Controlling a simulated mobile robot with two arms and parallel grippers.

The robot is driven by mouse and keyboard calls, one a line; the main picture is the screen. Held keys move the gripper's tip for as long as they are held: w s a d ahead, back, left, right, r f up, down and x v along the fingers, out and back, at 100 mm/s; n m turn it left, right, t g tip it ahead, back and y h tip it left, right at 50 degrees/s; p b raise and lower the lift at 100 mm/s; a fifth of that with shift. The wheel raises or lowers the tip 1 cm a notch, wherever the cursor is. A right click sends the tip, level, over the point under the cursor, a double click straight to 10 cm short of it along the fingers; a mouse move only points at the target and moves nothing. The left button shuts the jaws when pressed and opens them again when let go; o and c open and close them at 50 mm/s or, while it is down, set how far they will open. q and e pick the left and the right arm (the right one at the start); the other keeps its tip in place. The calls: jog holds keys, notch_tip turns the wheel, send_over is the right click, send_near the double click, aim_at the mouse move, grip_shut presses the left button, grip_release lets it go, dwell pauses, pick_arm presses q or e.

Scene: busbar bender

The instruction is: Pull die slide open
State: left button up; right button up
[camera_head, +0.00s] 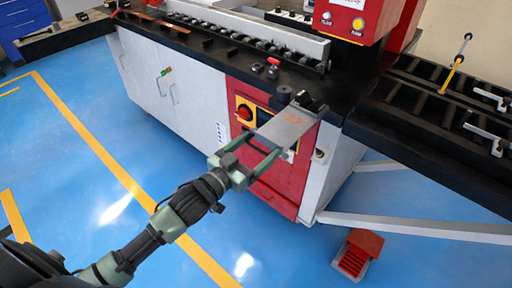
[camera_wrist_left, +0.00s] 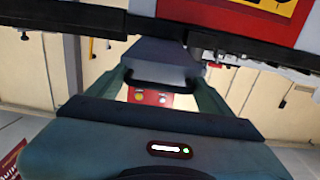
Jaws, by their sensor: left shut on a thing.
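The die slide (camera_head: 287,128) is a flat grey plate that sticks out past the front edge of the red and white bender (camera_head: 240,95). My left gripper (camera_head: 264,146) reaches up from the lower left to the slide's front end, with its two green fingers at either side. In the left wrist view, the fingers (camera_wrist_left: 160,84) are shut on the dark handle at the front of the grey slide (camera_wrist_left: 160,55). The slide's rear part runs back to the black machine bed, where a dark block sits. My right gripper is in neither view.
A red emergency stop (camera_head: 244,112) on a yellow plate is left of the slide. A red foot pedal (camera_head: 358,252) stands on the floor at the lower right. A black roller table (camera_head: 430,125) extends right.

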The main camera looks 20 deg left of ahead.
pick_arm(q)
jog(key=shift+d, duration=0.15)
jog(key=o, duration=1.8)
jog(key=shift+s, duration=0.1)
jog(key=b+v, duration=0.1)
jog(key=v, duration=0.6)
jog(key=shift+s, duration=0.3)
